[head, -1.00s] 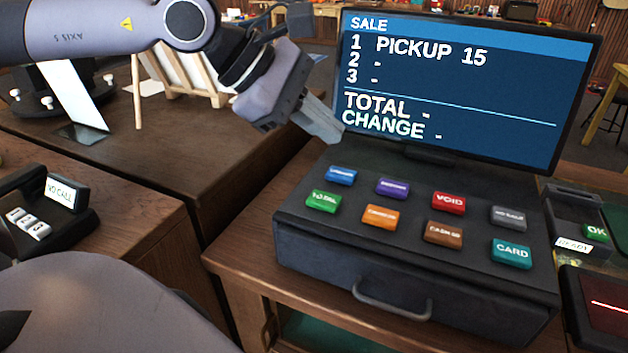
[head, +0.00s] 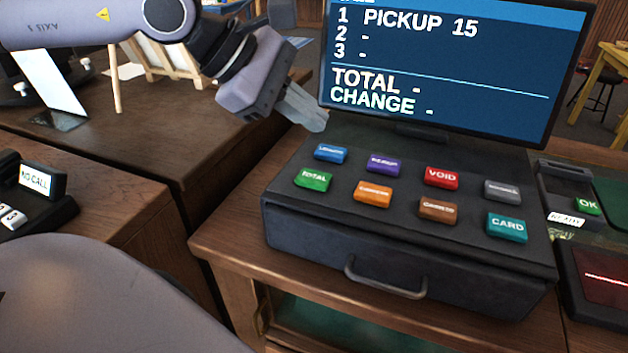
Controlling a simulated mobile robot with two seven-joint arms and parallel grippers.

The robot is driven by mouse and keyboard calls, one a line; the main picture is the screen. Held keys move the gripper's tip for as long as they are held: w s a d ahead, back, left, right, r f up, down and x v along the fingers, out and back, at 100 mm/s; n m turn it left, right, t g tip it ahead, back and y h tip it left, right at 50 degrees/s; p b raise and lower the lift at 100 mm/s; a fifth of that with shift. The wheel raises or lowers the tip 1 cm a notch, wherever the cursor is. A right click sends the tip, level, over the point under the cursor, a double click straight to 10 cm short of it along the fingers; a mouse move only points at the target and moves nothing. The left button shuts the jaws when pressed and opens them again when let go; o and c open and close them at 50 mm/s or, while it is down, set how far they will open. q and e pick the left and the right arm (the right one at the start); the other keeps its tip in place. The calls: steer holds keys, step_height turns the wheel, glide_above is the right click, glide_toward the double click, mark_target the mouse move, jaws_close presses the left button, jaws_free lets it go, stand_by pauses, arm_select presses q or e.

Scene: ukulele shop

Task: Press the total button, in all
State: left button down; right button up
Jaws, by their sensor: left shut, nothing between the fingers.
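The green TOTAL button (head: 314,180) is at the front left of the keys on the dark cash register (head: 290,221). The register's screen (head: 450,72) reads "1 PICKUP 15", with dashes at lines 2 and 3, TOTAL and CHANGE. My left gripper (head: 316,120) is shut and empty. It shows just left of the screen's lower left corner, above and behind the TOTAL button in the picture and apart from it. My right gripper is not in view.
Blue (head: 331,153), purple, red VOID (head: 441,177), grey, orange (head: 373,194), brown and teal CARD keys lie close around. A card terminal (head: 566,195) stands right of the register. A phone-like device (head: 35,195) showing NO CALL is at the left.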

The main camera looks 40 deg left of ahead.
arm_select(q)
steer(key=b, duration=0.4)
glide_above(307, 178)
step_height(307, 178, down, 5)
steer(key=shift+f, duration=0.2)
steer(key=shift+f+b, duration=0.3)
steer(key=shift+f, duration=0.05)
steer(key=shift+f, duration=0.1)
stand_by(1.2)
steer(key=shift+f+b, duration=0.35)
steer(key=shift+b, duration=0.25)
steer(key=shift+f+b, duration=0.45)
steer(key=shift+b, duration=0.1)
stand_by(0.5)
steer(key=shift+r, duration=0.1)
steer(key=shift+r+p, duration=0.5)
steer(key=shift+r, duration=0.25)
